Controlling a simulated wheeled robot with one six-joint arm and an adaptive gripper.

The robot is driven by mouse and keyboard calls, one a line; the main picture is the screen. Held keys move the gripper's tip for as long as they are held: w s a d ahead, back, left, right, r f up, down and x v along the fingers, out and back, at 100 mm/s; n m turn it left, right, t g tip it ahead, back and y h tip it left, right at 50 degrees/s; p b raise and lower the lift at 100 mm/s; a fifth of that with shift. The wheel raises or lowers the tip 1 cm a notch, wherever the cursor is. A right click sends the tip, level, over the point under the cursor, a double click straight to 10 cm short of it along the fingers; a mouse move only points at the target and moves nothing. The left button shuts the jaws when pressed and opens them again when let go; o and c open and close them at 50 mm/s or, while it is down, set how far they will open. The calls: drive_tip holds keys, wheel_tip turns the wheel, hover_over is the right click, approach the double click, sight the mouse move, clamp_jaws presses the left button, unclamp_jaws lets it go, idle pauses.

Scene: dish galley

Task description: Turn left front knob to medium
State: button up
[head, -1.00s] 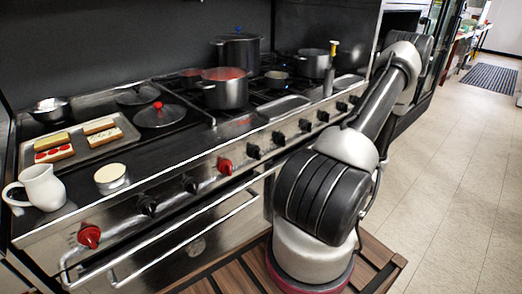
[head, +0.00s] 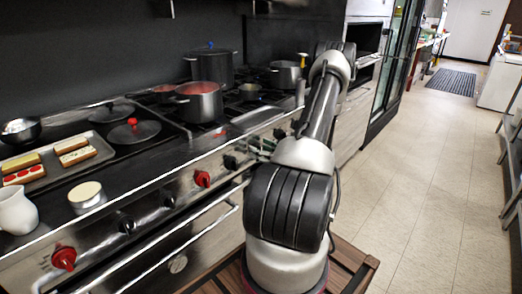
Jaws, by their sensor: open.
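A row of knobs runs along the front panel of the steel range (head: 100,238). A red knob (head: 64,257) is at the far left, then two black knobs, (head: 126,224) and (head: 167,200), then a second red knob (head: 202,179). A black knob (head: 230,162) follows, and more continue to the right. I cannot tell which is the left front knob, and their settings are too small to read.
Pots stand on the burners, including one with red contents (head: 198,102). A tray of food (head: 20,185), a white pitcher (head: 16,212) and a pale round tin (head: 87,194) are on the left of the range. An oven handle juts out below the knobs. The floor (head: 430,190) at right is clear.

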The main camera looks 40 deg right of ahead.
drive_tip(key=c, duration=1)
drive_tip(key=shift+n, duration=0.3)
drive_tip(key=shift+a+f+n, duration=0.15)
drive_tip(key=shift+a+n, duration=0.05)
drive_tip(key=shift+n, duration=2)
drive_tip(key=shift+a+f+n, duration=0.15)
drive_tip(key=shift+a+n, duration=0.1)
drive_tip(key=shift+n, duration=1.95)
drive_tip(key=shift+a+f+n, duration=0.15)
drive_tip(key=shift+a+n, duration=0.05)
drive_tip(key=shift+n, duration=2)
drive_tip(key=o, duration=1)
